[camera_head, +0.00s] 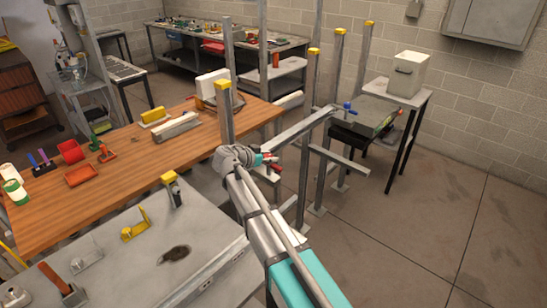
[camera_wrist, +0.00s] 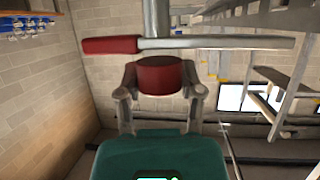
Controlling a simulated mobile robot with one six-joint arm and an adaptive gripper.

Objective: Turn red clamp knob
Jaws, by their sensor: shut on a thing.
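The red clamp knob (camera_wrist: 160,76) is a short dark-red cylinder in the middle of the wrist view. My gripper (camera_wrist: 160,84) is shut on it, with one grey finger on each side. A metal bar with a red grip (camera_wrist: 112,45) crosses just beyond the knob in the wrist view. A grey post (camera_wrist: 157,18) rises behind that bar. In the head view, my gripper (camera_head: 266,160) is at the metal posts beside the wooden table, near small red parts (camera_head: 275,169). The grip on the knob is too small to make out there.
A wooden table (camera_head: 120,195) with tools stands left of my arm, and a grey bench (camera_head: 130,262) is in front. The floor at right is clear.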

